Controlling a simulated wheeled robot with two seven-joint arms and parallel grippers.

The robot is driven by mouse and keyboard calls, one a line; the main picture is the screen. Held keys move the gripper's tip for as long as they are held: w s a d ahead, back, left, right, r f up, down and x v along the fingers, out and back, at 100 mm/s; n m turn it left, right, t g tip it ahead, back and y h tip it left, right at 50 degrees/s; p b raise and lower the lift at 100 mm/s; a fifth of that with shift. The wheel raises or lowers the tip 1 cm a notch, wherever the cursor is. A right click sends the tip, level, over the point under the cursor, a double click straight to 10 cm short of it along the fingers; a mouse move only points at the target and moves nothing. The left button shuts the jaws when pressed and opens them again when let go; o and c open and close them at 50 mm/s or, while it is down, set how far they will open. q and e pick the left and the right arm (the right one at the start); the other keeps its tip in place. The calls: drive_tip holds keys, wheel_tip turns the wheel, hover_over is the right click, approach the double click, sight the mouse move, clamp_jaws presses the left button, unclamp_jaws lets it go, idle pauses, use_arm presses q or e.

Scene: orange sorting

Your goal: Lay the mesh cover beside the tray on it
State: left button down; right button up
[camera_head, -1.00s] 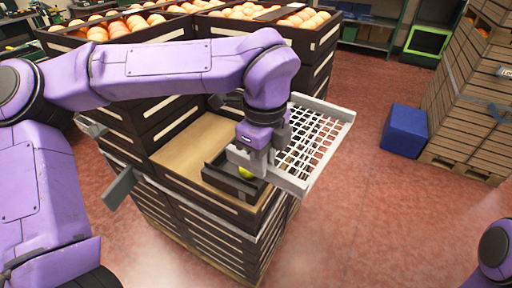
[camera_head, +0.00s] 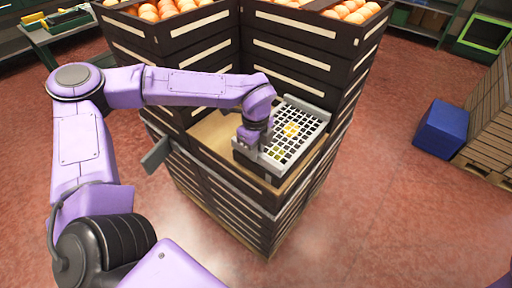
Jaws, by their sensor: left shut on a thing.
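The mesh cover (camera_head: 312,111) is a light grey frame with a white grid, and it lies over the dark tray (camera_head: 247,164) on the crate stack. Yellow-orange fruit (camera_head: 291,130) shows through the grid. My left gripper (camera_head: 252,148) is shut on the cover's left edge. The cover hides most of the tray; I cannot tell whether it rests on the rim or hangs just above it. My right gripper is not in view.
The tray stands on a tan board (camera_head: 213,132) on the stacked dark crates (camera_head: 225,205). Taller crates of oranges (camera_head: 290,35) stand close behind. A blue box (camera_head: 440,128) and a wooden crate stack (camera_head: 490,120) are at the right. The red floor between is clear.

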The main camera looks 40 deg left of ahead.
use_arm(q)
drive_tip(key=shift+f, duration=0.25)
drive_tip(key=shift+f+b, duration=0.35)
drive_tip(key=shift+b, duration=0.05)
drive_tip(key=c, duration=1.1)
unclamp_jaws()
drive_tip(key=shift+o, duration=0.2)
drive_tip(key=shift+r, duration=0.15)
drive_tip(key=shift+r+p, duration=0.55)
drive_tip(key=shift+p, duration=0.1)
wheel_tip(320, 180, up, 12)
drive_tip(key=b, duration=0.2)
drive_tip(key=shift+f, duration=0.25)
